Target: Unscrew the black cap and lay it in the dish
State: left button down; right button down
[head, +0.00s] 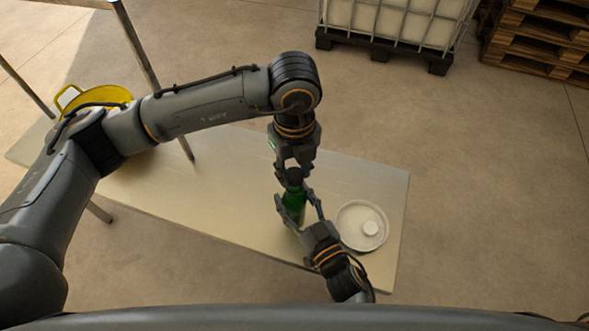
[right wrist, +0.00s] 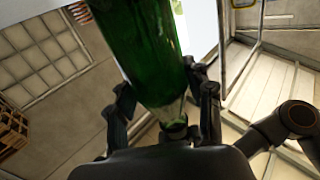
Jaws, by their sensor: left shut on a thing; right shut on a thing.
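A green bottle (head: 294,203) stands over the light table, leaning slightly in the head view. My right gripper (head: 295,198) is shut around its body from the front. In the right wrist view the green bottle (right wrist: 152,55) is large and close, between the two fingers. My left gripper (head: 294,170) comes down from above and is shut on the dark cap (head: 294,174) at the bottle's top. The cap is mostly hidden by the fingers.
The table (head: 190,205) is bare between the bottle and a yellow container (head: 100,96) at its left end. A metal post (head: 140,50) rises near the left arm. A caged white tank (head: 395,20) and wooden pallets (head: 540,35) stand on the floor behind.

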aim_at(294, 175)
pick_arm(q)
jog(key=shift+r, duration=2)
pick_arm(e)
jog(key=shift+c, duration=2.3)
grip_release()
